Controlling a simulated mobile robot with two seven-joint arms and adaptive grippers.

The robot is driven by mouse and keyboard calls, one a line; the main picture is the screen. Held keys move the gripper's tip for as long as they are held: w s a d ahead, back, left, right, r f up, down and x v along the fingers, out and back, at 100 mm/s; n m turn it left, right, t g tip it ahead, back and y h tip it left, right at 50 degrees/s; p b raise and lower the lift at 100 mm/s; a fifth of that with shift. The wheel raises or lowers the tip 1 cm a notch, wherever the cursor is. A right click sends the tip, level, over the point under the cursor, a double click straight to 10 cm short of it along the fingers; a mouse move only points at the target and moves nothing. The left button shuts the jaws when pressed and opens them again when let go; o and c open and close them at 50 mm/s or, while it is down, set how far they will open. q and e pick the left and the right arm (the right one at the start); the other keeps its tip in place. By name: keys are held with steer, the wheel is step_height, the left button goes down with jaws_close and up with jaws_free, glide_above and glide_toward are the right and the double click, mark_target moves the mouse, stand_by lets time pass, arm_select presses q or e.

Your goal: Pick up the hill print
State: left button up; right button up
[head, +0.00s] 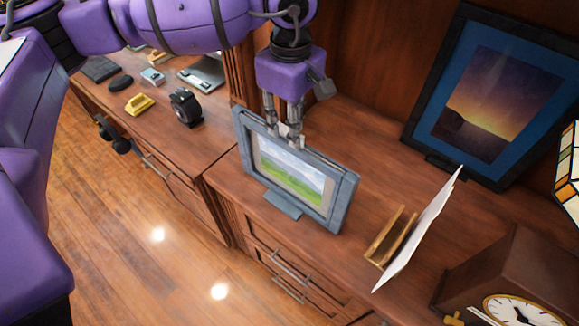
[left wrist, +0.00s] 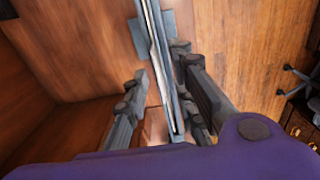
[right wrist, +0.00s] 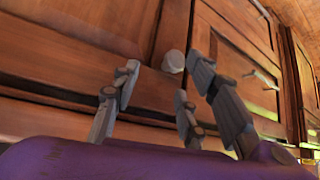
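The hill print (head: 297,172), a green landscape under a cloudy sky in a grey-blue frame, stands upright on the wooden counter, on a small foot. My left gripper (head: 285,135) points down at its top edge. In the left wrist view, the print (left wrist: 160,65) is seen edge-on between the fingers of my left gripper (left wrist: 165,95). The right-hand fingers are close to it, and a gap shows on the left-hand side. My right gripper (right wrist: 165,90) is open and empty in the right wrist view, facing wooden cabinet fronts; the head view does not show it.
A white card (head: 420,232) in a wooden holder (head: 388,240) stands right of the print. A large dark-framed sunset picture (head: 490,103) leans behind. A wooden clock (head: 515,280) is at lower right. A black device (head: 186,107) and a yellow item (head: 139,103) lie left.

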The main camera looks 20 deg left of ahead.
arm_select(q)
jaws_close()
stand_by(0.4)
